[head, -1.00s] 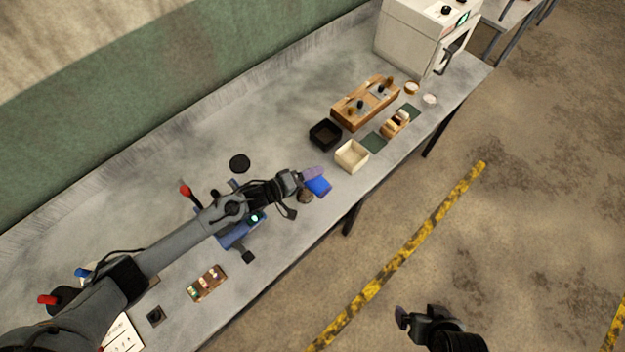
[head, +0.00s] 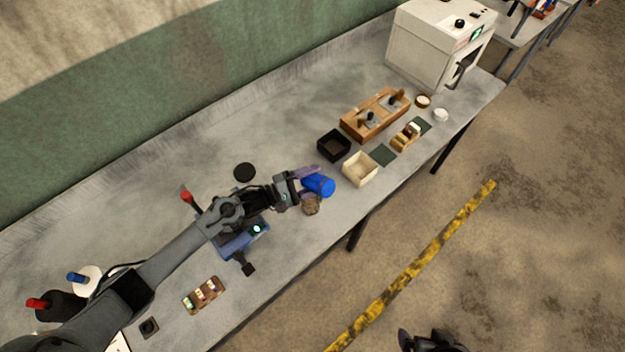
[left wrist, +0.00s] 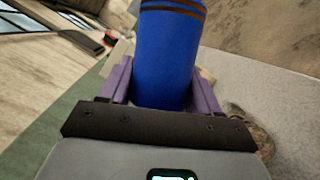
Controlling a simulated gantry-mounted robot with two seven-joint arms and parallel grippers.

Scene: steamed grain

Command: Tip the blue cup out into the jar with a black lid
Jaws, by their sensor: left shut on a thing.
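My left gripper (head: 308,181) is shut on the blue cup (head: 321,186), with its purple fingers on either side of it. The cup is tilted in the head view and held close to a round brown jar-like thing (head: 311,206). The cup's opening and contents are hidden. In the left wrist view the blue cup (left wrist: 166,55) fills the grip and shows brown bands; the brown round thing (left wrist: 250,125) is at its lower right. A black round lid (head: 244,172) lies flat on the bench. My right gripper (head: 425,341) is partly in view at the bottom edge.
A black box (head: 334,146), a cream box (head: 360,169) and a wooden rack (head: 375,115) stand to the right. A blue device (head: 243,240) sits beneath my left arm. A white machine (head: 435,45) stands at the far end. The bench's back middle is clear.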

